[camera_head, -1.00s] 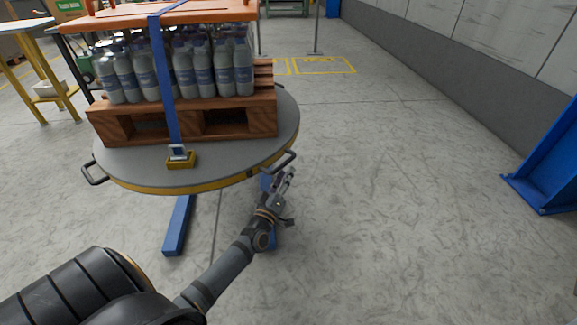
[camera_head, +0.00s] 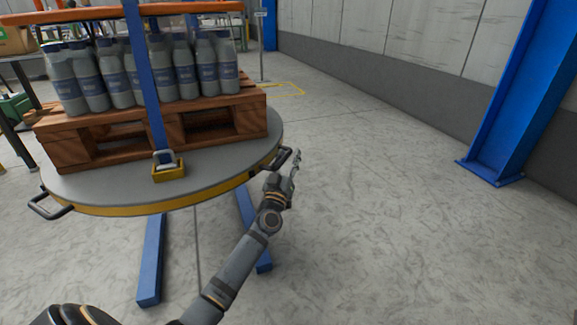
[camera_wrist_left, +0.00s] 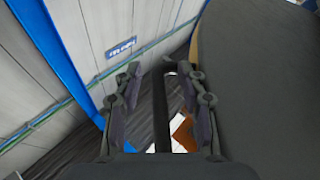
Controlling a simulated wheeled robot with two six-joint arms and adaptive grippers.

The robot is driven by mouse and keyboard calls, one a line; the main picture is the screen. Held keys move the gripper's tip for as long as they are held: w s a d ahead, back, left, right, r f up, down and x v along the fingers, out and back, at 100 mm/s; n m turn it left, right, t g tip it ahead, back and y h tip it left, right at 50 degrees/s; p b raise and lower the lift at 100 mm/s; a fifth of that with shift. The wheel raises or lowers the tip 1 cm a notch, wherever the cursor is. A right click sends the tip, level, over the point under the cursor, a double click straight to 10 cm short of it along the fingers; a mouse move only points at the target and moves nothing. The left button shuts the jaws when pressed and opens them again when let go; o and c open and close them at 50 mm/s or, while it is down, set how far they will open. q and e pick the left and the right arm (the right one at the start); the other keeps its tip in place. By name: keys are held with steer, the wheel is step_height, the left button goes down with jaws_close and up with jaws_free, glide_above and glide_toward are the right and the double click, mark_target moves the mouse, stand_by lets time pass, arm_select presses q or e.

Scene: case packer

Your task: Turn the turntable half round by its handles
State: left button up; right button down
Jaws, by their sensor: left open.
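The round grey turntable (camera_head: 215,178) with a yellow rim stands at the left in the head view, on blue legs. One black handle (camera_head: 45,207) sticks out at its left edge, another handle (camera_head: 285,157) at its right edge. My left gripper (camera_head: 296,165) is beside the right handle. In the left wrist view my left gripper (camera_wrist_left: 160,88) is open, and a dark bar (camera_wrist_left: 160,115), apparently the handle, lies between its fingers. The fingers appear apart from it. The turntable fills the right of that view as a dark surface (camera_wrist_left: 260,80). My right gripper is not in view.
A wooden pallet (camera_head: 95,147) with several grey bottles (camera_head: 160,75) under an orange top sits on the turntable, held by a blue strap (camera_head: 147,80). A blue post (camera_head: 515,95) stands at the right by the wall. The floor between is clear.

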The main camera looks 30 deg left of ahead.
arm_select(q)
steer(key=shift+w+a+r, duration=0.15)
steer(key=shift+r, duration=0.6)
steer(key=s+d+f+p, duration=0.2)
steer(key=s+d, duration=0.3)
steer(key=s, duration=0.5)
steer(key=shift+s+d+f+p, duration=0.15)
steer(key=shift+s+f+p, duration=0.2)
steer(key=shift+f, duration=0.1)
